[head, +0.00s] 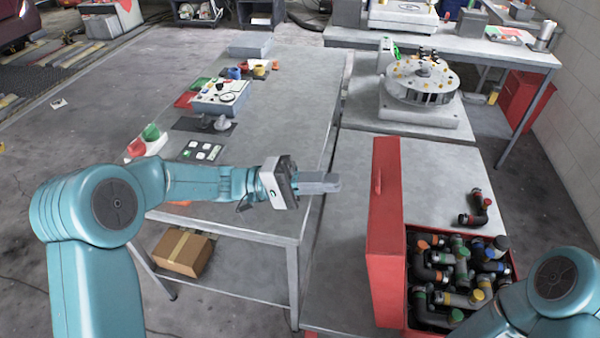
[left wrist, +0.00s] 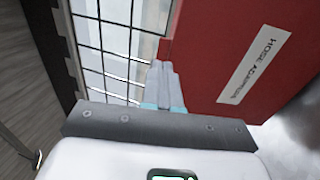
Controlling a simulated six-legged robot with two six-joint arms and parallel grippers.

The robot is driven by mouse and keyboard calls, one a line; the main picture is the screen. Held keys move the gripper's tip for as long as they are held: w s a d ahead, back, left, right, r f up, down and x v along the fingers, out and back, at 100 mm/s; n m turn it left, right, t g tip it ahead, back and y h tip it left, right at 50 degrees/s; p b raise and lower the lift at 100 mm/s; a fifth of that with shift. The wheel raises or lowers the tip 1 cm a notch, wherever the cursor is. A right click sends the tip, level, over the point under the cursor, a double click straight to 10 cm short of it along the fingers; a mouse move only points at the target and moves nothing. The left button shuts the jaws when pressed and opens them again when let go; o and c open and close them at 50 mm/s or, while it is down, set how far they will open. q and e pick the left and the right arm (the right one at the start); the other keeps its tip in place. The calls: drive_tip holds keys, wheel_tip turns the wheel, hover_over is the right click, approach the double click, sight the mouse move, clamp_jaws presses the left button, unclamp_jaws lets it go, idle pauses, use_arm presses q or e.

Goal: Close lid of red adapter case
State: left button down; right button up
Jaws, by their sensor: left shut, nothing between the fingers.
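The red adapter case stands open on the right-hand table. Its red lid (head: 386,235) is upright along the left side of the case, with a small handle on its outer face. The case body (head: 408,318) holds many dark adapters with coloured rings. My left gripper (head: 335,182) is shut and empty, left of the lid and apart from it in the head view. In the left wrist view the shut fingers (left wrist: 166,85) point forward, and the red lid (left wrist: 235,55) with a white label fills the right side. My right gripper is not in view; only my right arm shows at the lower right.
A loose adapter (head: 478,208) lies on the table behind the case. A round turntable device (head: 422,80) stands farther back. The left table (head: 270,140) carries a control box (head: 222,97) and small parts. A cardboard box (head: 184,252) sits on its lower shelf.

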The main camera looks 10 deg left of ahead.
use_arm(q)
drive_tip(key=shift+p+x, duration=0.75)
drive_tip(key=shift+x, duration=2.1)
